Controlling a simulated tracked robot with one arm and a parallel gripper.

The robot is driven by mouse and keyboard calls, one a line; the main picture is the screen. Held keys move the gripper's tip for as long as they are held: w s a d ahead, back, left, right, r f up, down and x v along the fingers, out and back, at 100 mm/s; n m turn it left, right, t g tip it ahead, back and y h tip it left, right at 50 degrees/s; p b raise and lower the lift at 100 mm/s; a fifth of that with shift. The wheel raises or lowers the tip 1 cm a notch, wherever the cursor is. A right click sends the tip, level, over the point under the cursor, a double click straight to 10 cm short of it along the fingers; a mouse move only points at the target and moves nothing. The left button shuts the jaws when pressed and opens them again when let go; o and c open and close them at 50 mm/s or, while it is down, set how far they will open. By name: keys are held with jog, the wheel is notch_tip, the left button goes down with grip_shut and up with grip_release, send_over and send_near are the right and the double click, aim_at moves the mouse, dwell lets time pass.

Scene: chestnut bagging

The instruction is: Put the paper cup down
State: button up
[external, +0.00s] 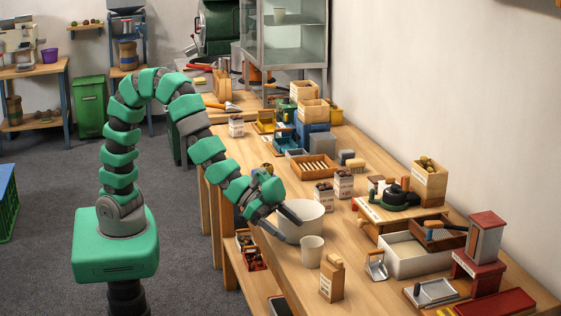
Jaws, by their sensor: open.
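A plain whitish paper cup (312,252) stands upright on the wooden bench (362,258), near its front edge. A wide pale bowl (301,217) is just behind it. My gripper (288,228) reaches in from the left, its fingers open in front of the bowl and a little up and left of the cup. The gripper appears apart from the cup, and I see nothing between its fingers. The fingers hide part of the bowl's left side.
A white tray (408,258) and red-topped stand (486,236) fill the right. Filled cartons (343,184) stand behind the bowl. A small bare patch lies right of the bowl.

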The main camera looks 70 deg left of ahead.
jog(key=shift+s+a+r, duration=0.15)
jog(key=shift+s+a, duration=0.2)
jog(key=w+a+r+n+t+y, duration=0.2)
jog(key=w+a+r, duration=0.4)
jog(key=a+r, duration=0.55)
jog(key=w+a+r+n+t+y, duration=0.25)
jog(key=w+a+r, duration=0.25)
jog(key=a+r, duration=0.65)
jog(key=s+a+r+n+y, duration=0.1)
jog(key=s+a+r, duration=0.2)
jog(key=a+r, duration=0.2)
jog(key=s+a+r+n+t+y, duration=0.1)
jog(key=s+a+r, duration=0.3)
jog(key=r, duration=0.7)
jog(key=s+a+r+n+t+y, duration=0.1)
jog(key=s+a+r+n+y, duration=0.1)
jog(key=a+r, duration=0.4)
notch_tip(320, 180, up, 3)
jog(key=shift+s+a+f, duration=0.2)
jog(key=shift+s+a, duration=0.15)
jog(key=shift+s, duration=0.3)
jog(key=shift+n, duration=0.25)
